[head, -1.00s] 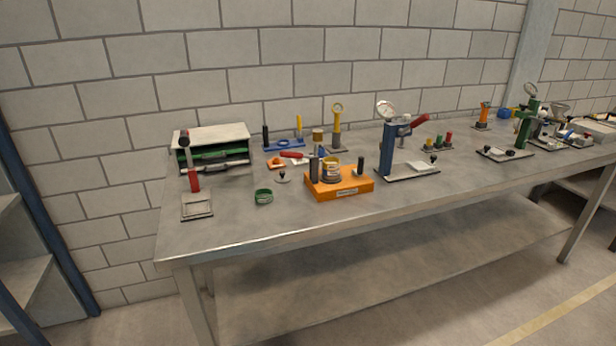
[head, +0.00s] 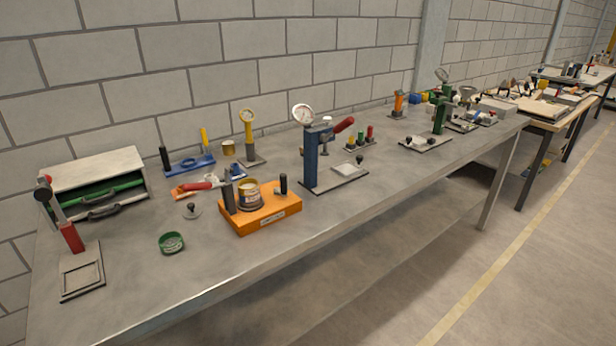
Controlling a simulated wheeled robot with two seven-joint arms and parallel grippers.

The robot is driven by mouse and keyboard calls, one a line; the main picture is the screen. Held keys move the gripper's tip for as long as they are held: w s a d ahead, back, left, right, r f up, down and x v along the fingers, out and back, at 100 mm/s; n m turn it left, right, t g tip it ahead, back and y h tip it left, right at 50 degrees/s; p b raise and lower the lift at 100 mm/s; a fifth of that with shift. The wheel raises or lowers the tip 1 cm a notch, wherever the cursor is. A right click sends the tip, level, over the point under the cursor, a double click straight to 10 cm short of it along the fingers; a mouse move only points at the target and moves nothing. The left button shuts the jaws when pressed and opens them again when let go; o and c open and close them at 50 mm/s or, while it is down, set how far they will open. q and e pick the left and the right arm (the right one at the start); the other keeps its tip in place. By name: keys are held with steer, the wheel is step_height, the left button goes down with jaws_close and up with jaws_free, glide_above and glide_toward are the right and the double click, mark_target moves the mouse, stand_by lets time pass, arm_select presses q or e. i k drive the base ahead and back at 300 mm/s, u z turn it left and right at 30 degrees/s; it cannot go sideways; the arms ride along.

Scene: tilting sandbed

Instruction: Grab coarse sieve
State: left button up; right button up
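A small round green ring-shaped piece (head: 171,243) lies on the bench near its front edge. It looks like a sieve, but its mesh is too small to judge as coarse or fine. A yellow-rimmed round piece (head: 247,190) sits on an orange block (head: 262,215) to its right, between dark upright posts; it may be another sieve. Neither of my grippers shows in the head view.
The grey bench (head: 350,225) runs away to the right along a block wall. A white-topped cabinet with green inside (head: 95,170), a red-handled frame tool (head: 80,270) and a blue gauge stand (head: 312,160) stand on it. The floor (head: 520,250) at right is clear.

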mark_target(248, 187)
steer(key=z, duration=0.2)
steer(key=i, duration=0.85)
steer(key=u, duration=0.25)
